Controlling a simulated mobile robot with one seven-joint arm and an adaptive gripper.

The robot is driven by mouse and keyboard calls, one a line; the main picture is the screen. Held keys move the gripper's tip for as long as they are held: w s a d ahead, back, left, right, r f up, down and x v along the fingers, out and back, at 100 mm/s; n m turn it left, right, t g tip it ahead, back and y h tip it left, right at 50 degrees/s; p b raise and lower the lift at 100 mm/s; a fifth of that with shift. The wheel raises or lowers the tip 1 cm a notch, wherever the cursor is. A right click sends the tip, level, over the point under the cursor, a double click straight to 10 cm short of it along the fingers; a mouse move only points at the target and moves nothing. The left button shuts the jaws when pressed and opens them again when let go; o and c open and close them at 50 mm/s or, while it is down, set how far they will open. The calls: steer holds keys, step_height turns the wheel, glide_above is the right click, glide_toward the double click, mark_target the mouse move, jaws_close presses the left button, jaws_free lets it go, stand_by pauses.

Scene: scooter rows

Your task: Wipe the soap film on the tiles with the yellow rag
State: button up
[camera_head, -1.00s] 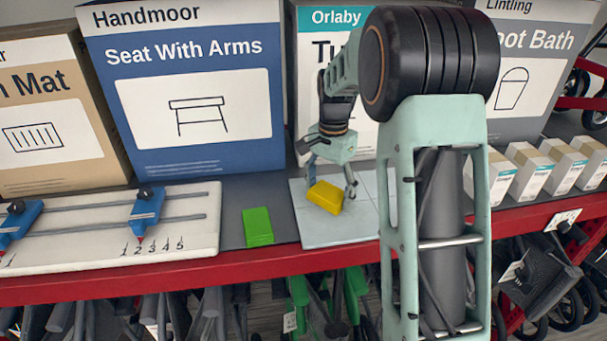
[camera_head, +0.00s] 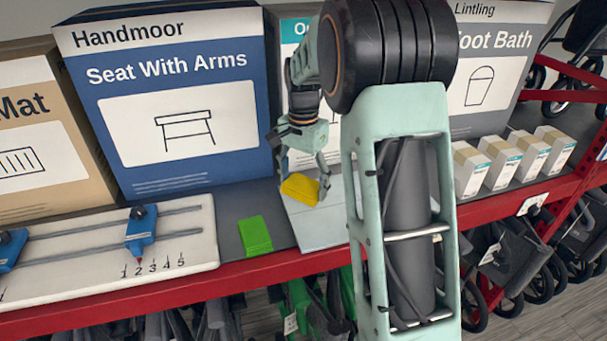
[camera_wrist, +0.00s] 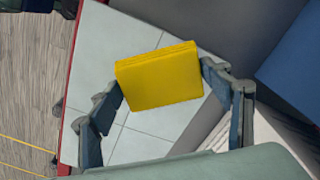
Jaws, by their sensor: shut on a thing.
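My gripper (camera_head: 304,179) is shut on the yellow rag (camera_head: 300,189), a thick folded block, over the back left part of the pale tiles (camera_head: 322,228). In the wrist view the yellow rag (camera_wrist: 160,76) sits between both fingertips of my gripper (camera_wrist: 162,78). The tiles (camera_wrist: 98,60) show there as light squares with thin joints. I cannot tell whether the rag touches the tiles. I cannot make out any soap film; the rag and my arm hide part of the tiles.
A green block (camera_head: 255,236) lies left of the tiles. A white board with blue sliders (camera_head: 141,229) is farther left. A blue box (camera_head: 180,120) and other large boxes stand behind. Small white boxes (camera_head: 500,161) are at right. A red shelf edge (camera_head: 240,272) runs along the front.

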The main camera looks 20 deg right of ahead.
steer(key=shift+r+p, duration=0.35)
steer(key=shift+r, duration=1.15)
